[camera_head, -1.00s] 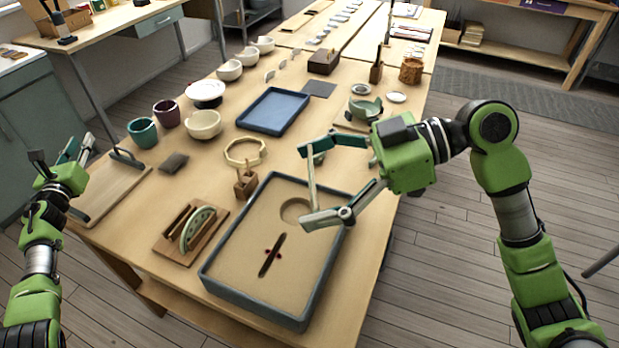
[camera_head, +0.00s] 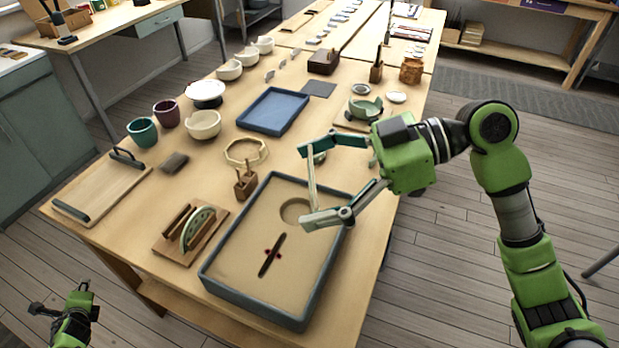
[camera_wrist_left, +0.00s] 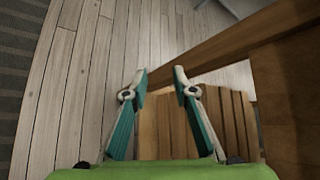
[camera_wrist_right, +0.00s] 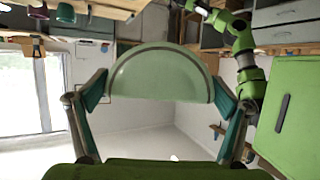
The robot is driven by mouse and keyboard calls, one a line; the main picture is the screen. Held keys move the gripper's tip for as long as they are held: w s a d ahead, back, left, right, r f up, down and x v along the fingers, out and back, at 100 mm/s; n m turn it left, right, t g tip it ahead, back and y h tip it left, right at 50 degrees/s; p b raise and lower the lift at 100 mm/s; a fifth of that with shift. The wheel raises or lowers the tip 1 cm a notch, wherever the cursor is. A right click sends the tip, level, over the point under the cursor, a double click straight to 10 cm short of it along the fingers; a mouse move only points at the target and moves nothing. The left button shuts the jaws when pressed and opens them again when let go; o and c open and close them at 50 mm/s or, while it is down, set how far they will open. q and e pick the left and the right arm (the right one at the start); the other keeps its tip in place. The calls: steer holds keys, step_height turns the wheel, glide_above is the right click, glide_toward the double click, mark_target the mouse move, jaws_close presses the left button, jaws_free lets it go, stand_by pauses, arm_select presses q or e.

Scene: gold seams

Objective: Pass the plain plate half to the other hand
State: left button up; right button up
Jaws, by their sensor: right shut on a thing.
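The plain plate half (camera_wrist_right: 160,75) is a pale green half disc between the fingers of my right gripper (camera_head: 308,187). In the head view it shows edge-on as a thin pale bar above the sand tray's far right part. My right gripper is shut on it, one finger at each end. My left gripper (camera_head: 62,300) is low at the bottom left, off the table's left side and far from the plate half. In the left wrist view its fingers (camera_wrist_left: 160,74) are apart with nothing between them. Another plate half (camera_head: 197,229), with a patterned rim, stands in a wooden rack (camera_head: 168,248).
The blue-rimmed sand tray (camera_head: 210,280) lies below my right gripper. A wooden board with dark handles (camera_head: 105,190) lies at the table's left edge. Cups, bowls, a blue tray (camera_head: 272,110) and a green broken bowl (camera_head: 362,110) stand farther back.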

arm_select(q)
steer(key=s+d+f+n+g+h, duration=0.2)
steer(key=s+d+f+n, duration=0.2)
steer(key=s+d+f, duration=0.55)
steer(key=s+d+f+n+g+h, duration=0.2)
steer(key=s+d+f+n, duration=0.2)
steer(key=s+d+f, duration=0.5)
steer(key=s+d+f+n+g+h, duration=0.1)
steer(key=s+d+f+n, duration=0.3)
steer(key=s+d, duration=0.5)
steer(key=s+d+f+n+g+h, duration=0.2)
steer(key=s+d, duration=0.8)
steer(key=d, duration=0.5)
steer(key=shift+d+f+n+g, duration=0.4)
steer(key=shift+f+n, duration=0.5)
steer(key=shift+n, duration=0.1)
